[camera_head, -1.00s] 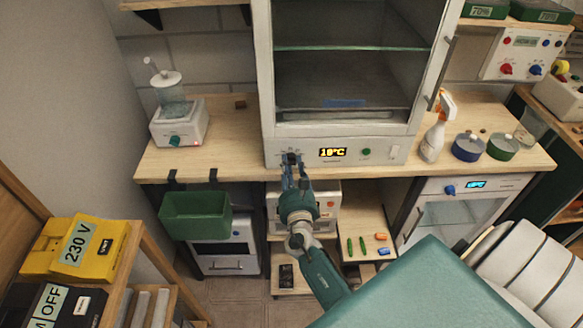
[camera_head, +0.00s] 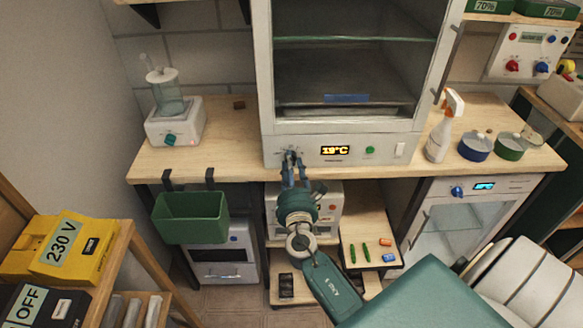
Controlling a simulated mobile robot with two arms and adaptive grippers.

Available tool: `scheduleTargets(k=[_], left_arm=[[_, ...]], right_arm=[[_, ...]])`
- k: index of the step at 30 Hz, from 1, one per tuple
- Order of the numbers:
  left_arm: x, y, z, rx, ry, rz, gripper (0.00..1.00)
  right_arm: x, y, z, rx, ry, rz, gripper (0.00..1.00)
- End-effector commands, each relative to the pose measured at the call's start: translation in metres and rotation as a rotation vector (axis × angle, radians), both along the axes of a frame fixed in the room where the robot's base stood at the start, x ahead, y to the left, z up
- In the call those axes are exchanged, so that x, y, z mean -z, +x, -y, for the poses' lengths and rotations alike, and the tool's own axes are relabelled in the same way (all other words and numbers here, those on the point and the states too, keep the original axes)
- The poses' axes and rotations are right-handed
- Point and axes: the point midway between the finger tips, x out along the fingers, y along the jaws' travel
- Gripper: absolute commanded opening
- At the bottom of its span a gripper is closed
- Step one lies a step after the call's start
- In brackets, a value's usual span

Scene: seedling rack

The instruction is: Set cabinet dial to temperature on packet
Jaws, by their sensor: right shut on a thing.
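The cabinet (camera_head: 400,128) stands on the bench with a glass front and a lower control panel. Its display (camera_head: 335,150) glows amber and reads about 19°C. The dial (camera_head: 290,153) is at the left of that panel, mostly hidden by my right gripper (camera_head: 289,160). My right gripper reaches up to the panel with its fingers shut on the dial. My left gripper is not in view. I cannot make out a seed packet in this view.
A spray bottle (camera_head: 441,128) and round blue (camera_head: 475,147) and green (camera_head: 511,147) containers stand right of the cabinet. A stirrer-like device (camera_head: 175,122) stands left. A green bin (camera_head: 190,217) hangs at the bench front. A yellow box (camera_head: 62,248) sits lower left.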

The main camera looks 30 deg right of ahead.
Motion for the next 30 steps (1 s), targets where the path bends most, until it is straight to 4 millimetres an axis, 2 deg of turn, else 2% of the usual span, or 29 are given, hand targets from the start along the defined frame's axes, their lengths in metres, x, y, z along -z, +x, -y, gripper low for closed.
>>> scheduleTargets(k=[13,14,16,17,26,30], left_arm=[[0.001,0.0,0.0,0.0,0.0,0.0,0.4],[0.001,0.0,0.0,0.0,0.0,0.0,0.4],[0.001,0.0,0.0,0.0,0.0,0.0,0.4],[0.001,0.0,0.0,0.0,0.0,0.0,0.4],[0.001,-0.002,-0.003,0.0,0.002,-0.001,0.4],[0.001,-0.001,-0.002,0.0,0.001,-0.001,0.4]], right_arm=[[0.003,-0.001,-0.001,-0.001,0.012,0.002,0.02],[0.003,-0.001,-0.001,-0.001,0.012,0.002,0.3],[0.003,-0.001,-0.001,-0.001,0.012,0.002,0.44],[0.002,-0.001,-0.001,-0.001,0.012,0.002,0.47],[0.001,-0.002,-0.001,-0.001,0.01,0.004,0.47],[0.003,-0.013,-0.008,-0.002,0.01,0.002,0.47]])
